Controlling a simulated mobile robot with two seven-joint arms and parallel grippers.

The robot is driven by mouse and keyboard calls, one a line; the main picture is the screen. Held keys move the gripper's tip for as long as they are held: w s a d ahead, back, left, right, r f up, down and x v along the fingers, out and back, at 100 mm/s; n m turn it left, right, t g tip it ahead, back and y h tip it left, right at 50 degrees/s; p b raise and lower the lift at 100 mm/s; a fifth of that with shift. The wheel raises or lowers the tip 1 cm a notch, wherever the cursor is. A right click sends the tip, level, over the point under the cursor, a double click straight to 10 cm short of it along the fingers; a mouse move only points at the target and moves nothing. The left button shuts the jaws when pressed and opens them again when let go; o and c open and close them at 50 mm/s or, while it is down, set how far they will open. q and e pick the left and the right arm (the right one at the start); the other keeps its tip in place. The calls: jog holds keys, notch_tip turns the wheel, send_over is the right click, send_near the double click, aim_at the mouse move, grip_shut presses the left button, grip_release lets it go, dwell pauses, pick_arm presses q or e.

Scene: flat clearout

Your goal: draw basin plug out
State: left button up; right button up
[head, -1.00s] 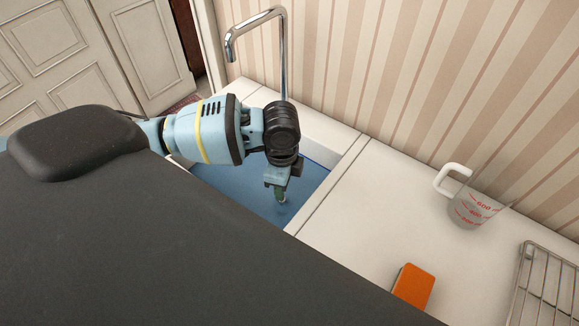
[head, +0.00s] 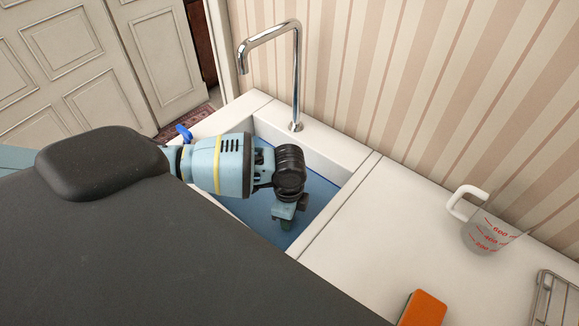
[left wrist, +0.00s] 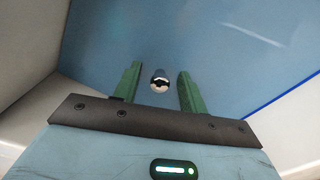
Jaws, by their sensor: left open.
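The white basin (head: 335,160) is set in the counter and holds blue water (head: 322,190). A small round shiny knob, which looks like the basin plug (left wrist: 160,82), shows in the left wrist view. It appears between the two green fingers of my left gripper (left wrist: 160,72), with a gap on each side. The fingers are open and not touching it; how far below them it lies, I cannot tell. In the head view my left gripper (head: 284,220) points down into the basin, and the plug is hidden there. My right gripper is in neither view.
A chrome tap (head: 297,75) arches over the back of the basin. A small blue object (head: 184,132) is at the basin's left edge. A measuring jug (head: 484,232), an orange sponge-like block (head: 424,308) and a wire rack (head: 558,300) stand on the right counter.

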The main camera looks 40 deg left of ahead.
pick_arm(q)
jog(key=shift+f, duration=0.1)
grip_shut()
dwell(0.4)
jog(key=shift+r, duration=0.2)
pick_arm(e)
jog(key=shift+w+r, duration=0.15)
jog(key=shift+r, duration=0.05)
